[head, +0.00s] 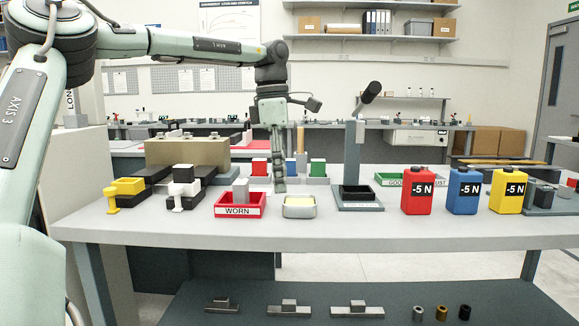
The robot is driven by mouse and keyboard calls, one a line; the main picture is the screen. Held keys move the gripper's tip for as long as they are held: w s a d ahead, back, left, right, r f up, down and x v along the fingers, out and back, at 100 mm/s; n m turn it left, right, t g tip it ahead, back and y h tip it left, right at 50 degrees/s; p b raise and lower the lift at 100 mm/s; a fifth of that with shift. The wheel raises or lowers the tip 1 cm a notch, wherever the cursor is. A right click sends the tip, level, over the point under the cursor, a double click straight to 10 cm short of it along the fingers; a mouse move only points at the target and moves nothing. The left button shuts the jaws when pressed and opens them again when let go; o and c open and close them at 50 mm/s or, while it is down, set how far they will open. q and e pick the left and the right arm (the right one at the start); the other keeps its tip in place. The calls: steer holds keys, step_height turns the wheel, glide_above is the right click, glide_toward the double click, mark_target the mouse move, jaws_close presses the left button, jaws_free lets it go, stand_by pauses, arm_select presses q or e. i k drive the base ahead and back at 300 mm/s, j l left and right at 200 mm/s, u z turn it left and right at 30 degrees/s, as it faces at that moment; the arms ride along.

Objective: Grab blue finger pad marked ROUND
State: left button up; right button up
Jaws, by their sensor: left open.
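A small blue block (291,168) stands between a red block (259,166) and a green block (317,167) toward the back of the bench. It may be the blue finger pad, but no ROUND marking is readable at this size. My left gripper (279,187) points straight down just left of the blue block in the picture, seen nearly edge-on. It is open, and nothing shows between its fingers. How far it is in depth from the blue block is hard to tell. My right gripper is out of view.
Below the left gripper sits a small tray with a pale yellow inside (299,207). A red WORN bin (240,206) is left of it. A grey stand (353,160) rises to the right. Red (417,190), blue (463,191) and yellow (507,191) "-5 N" containers stand farther right.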

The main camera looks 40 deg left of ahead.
mark_target(291, 164)
steer(key=i+j, duration=0.5)
steer(key=j, duration=0.15)
steer(key=i+j, duration=0.5)
steer(key=j, duration=0.15)
